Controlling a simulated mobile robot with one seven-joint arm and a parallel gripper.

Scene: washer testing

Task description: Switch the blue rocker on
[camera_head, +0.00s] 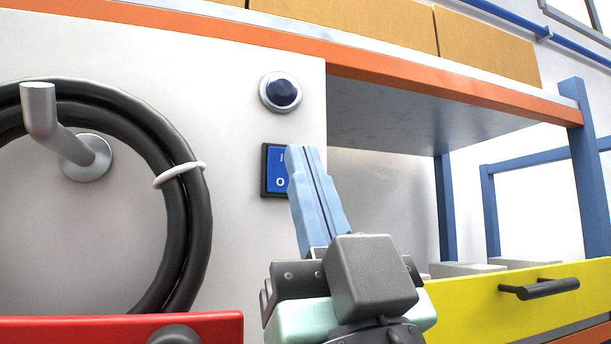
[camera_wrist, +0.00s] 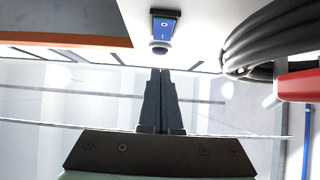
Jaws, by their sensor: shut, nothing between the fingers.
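The blue rocker (camera_head: 275,170) sits in a black frame on the pale panel, marked "I" at the top and "O" below. My gripper (camera_head: 304,150) is shut and empty, its light blue fingers pointing up. In the head view the fingertips overlap the rocker's right side; I cannot tell whether they touch it. In the wrist view the rocker (camera_wrist: 163,27) appears at the top, inverted, beyond the fingertips of my gripper (camera_wrist: 160,72), with a visible gap in the picture. Which side of the rocker is pressed in is not clear.
A dark blue round button (camera_head: 282,92) is just above the rocker. A black coiled hose (camera_head: 190,215) hangs on a metal hook (camera_head: 62,140) at left. A red drawer (camera_head: 100,328) is lower left, a yellow drawer (camera_head: 500,308) lower right. An orange-edged shelf (camera_head: 440,82) juts out at right.

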